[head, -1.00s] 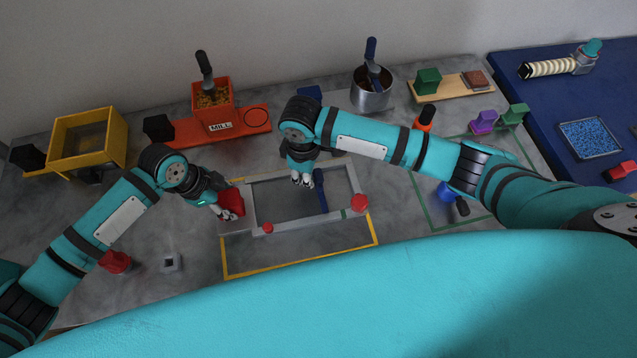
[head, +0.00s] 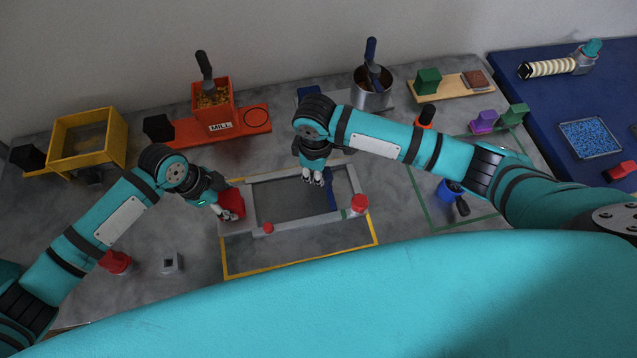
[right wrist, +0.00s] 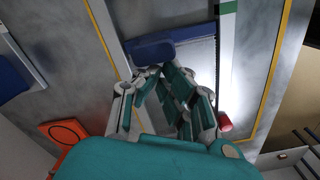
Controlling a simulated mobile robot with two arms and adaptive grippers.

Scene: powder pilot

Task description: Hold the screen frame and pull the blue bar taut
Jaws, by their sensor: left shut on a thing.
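The grey screen frame (head: 270,182) lies on the table inside a yellow outline, with a dark sheet (head: 290,200) across its opening. My left gripper (head: 226,211) is shut on the red block (head: 234,203) at the frame's left side. The blue bar (head: 330,188) crosses the frame near its right end, its near end close to a green mark. My right gripper (head: 313,180) is at the bar's far part; in the right wrist view its fingertips (right wrist: 155,74) are close together against the blue piece (right wrist: 152,48). Whether they grip it is unclear.
Red knobs (head: 359,204) (head: 268,228) stand on the frame's near rail. Behind are an orange mill (head: 213,105), a yellow box (head: 118,140) and a metal pot (head: 372,95). The front left table holds a red piece (head: 116,262).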

